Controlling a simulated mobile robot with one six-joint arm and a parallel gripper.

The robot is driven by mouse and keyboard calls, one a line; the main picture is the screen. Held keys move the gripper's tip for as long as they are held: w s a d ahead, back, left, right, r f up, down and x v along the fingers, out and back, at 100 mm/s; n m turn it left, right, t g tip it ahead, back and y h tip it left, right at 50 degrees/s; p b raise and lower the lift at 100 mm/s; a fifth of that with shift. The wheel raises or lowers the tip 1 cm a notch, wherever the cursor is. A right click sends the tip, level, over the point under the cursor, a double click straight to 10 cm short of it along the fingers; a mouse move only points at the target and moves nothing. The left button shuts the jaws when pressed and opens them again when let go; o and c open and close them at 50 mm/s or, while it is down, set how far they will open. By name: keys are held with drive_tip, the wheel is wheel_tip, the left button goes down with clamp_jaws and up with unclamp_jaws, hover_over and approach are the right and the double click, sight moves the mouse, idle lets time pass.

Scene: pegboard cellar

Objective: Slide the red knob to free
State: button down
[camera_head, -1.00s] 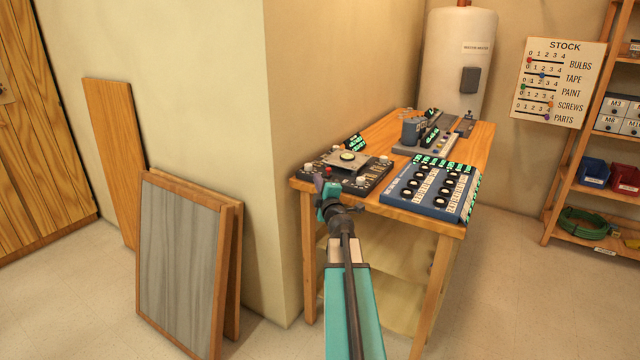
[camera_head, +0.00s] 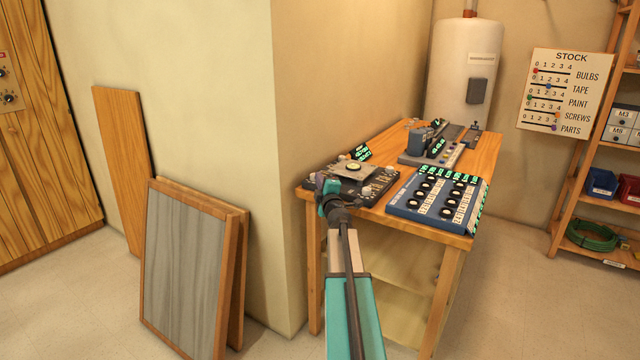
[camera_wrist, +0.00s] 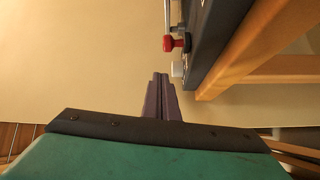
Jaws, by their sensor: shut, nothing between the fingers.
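In the wrist view a red knob (camera_wrist: 178,42) stands on a thin metal rod at the left edge of a dark panel (camera_wrist: 215,45). My gripper (camera_wrist: 161,78) is shut and empty. Its purple fingers point toward the knob, a little below and left of it in the picture, with a visible gap. In the head view my gripper (camera_head: 321,181) is at the near left edge of the dark panel (camera_head: 372,187), on the workbench. The red knob cannot be made out in the head view, where my gripper covers that corner. No readable "free" label shows.
A white knob (camera_wrist: 177,69) sits just below the red one. On the workbench (camera_head: 483,158) are a blue panel (camera_head: 398,205) with black dials and a grey machine (camera_head: 419,139) behind. A wall corner is close at left. A STOCK board (camera_head: 566,92) with coloured sliders hangs at right.

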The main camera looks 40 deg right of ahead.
drive_tip(key=shift+s+d+f, duration=0.2)
drive_tip(key=shift+s+d, duration=0.35)
drive_tip(key=shift+s, duration=0.15)
drive_tip(key=shift+s+d+f, duration=0.15)
drive_tip(key=shift+s+d, duration=0.4)
drive_tip(key=shift+s, duration=0.15)
drive_tip(key=shift+a, duration=0.15)
